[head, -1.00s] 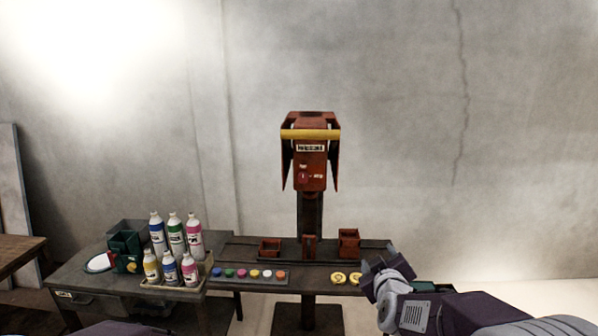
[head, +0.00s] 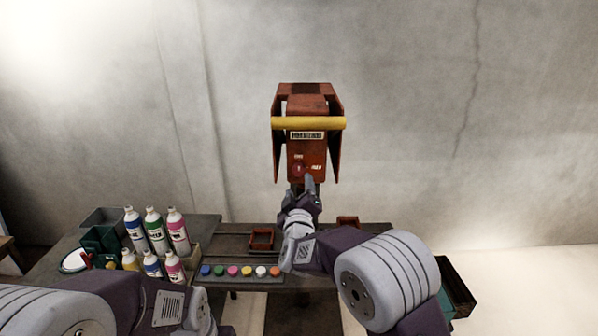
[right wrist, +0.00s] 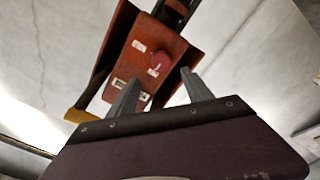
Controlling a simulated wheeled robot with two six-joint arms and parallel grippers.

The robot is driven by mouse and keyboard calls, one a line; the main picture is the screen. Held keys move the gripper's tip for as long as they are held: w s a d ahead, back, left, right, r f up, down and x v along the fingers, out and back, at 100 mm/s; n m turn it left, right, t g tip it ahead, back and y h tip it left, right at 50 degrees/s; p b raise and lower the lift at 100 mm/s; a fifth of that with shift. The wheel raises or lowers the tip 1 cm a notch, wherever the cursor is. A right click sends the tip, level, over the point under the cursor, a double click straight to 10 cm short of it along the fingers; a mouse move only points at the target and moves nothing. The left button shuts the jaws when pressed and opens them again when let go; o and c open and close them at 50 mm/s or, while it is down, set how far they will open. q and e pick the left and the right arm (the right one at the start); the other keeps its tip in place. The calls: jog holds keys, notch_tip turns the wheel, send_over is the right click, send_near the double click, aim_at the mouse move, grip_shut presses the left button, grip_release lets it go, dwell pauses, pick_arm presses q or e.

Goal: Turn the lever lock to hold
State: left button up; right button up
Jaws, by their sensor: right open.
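The lever lock is a round red knob (head: 299,170) on the front of a rust-red machine head (head: 307,146). Small white labels sit above it and to its right, too small to read. In the right wrist view the knob (right wrist: 159,61) shows beyond the fingertips, between two pale labels. My right gripper (head: 310,184) is just below and right of the knob in the head view, partly overlapping the machine's lower front. In the right wrist view its fingers (right wrist: 161,77) are apart with nothing between them. My left arm shows at lower left, but its gripper does not.
A yellow bar (head: 308,123) crosses the machine above the knob, with side flaps flanking it. The bench below holds a red tray (head: 262,240), a row of coloured caps (head: 233,271) and several bottles (head: 155,231). The wall around the machine is bare.

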aim_at(299, 172)
jog(key=w+p, duration=0.2)
jog(key=w, duration=0.6)
jog(key=shift+f, duration=0.15)
jog(key=shift+w, duration=0.3)
jog(key=shift+w+f, duration=0.1)
jog(key=shift+w, duration=0.1)
grip_shut()
